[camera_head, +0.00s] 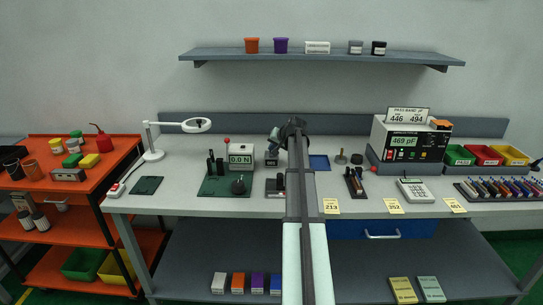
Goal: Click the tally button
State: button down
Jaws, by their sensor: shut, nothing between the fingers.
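A small dark box with a white number display (271,162), which looks like the tally counter, stands on the grey bench left of my arm. Its digits are too small to read surely. My gripper (273,149) is over the top of this box, shut and empty. My gripper hides the top of the box, so the button does not show clearly. I cannot tell whether the fingertips touch it.
A force gauge reading 0.0 N (241,156) stands on a green base close to the left. A blue tray (319,162) and a dark stand (275,187) are nearby. A meter (404,140) is farther right.

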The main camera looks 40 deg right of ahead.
jog(key=shift+r, duration=0.1)
jog(key=shift+r, duration=2.4)
